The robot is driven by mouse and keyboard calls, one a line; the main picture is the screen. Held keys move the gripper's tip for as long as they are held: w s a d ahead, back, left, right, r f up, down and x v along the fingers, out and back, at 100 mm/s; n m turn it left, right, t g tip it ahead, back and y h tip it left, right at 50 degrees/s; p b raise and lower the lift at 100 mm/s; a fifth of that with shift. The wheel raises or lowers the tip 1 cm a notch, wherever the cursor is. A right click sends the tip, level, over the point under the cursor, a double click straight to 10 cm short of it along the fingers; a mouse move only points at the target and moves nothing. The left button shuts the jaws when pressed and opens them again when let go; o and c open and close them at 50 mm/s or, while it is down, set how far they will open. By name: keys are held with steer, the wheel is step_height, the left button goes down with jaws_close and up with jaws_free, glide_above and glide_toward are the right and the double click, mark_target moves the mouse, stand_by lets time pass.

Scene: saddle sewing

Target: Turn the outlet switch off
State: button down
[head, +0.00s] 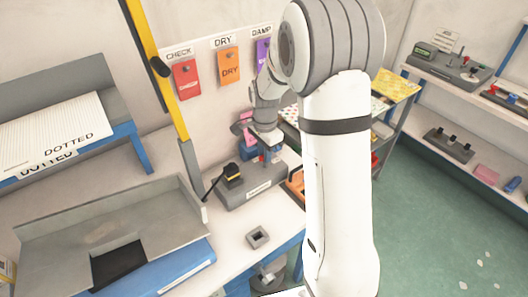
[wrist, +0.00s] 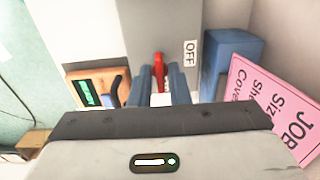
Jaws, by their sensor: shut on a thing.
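The outlet switch is a red lever (wrist: 158,70) on a grey box, with an "OFF" label (wrist: 190,53) to its right in the wrist view. My gripper (wrist: 161,88) has its two blue-grey fingers shut on the lever, one on each side. A small white block shows between the fingers, below the red part. In the head view my gripper (head: 266,156) is down at the back right of the grey outlet box (head: 252,192). The lever is mostly hidden by the gripper there.
A pink job card (wrist: 277,105) and a blue block (wrist: 232,62) stand right of the switch in the wrist view. An orange-framed device (wrist: 95,88) lies to the left. A small grey square piece (head: 258,237) lies on the white table in front of the box.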

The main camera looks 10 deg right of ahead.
steer(key=shift+n, duration=0.4)
steer(key=n+b, duration=0.1)
steer(key=n, duration=0.2)
steer(key=shift+f+n+b, duration=0.1)
steer(key=shift+n+b, duration=0.3)
steer(key=n+b, duration=0.1)
steer(key=n, duration=0.3)
steer(key=n+b, duration=0.1)
steer(key=n, duration=0.8)
steer(key=shift+b, duration=0.4)
steer(key=shift+n, duration=0.3)
steer(key=c, duration=1.4)
jaws_free()
steer(key=shift+o, duration=0.2)
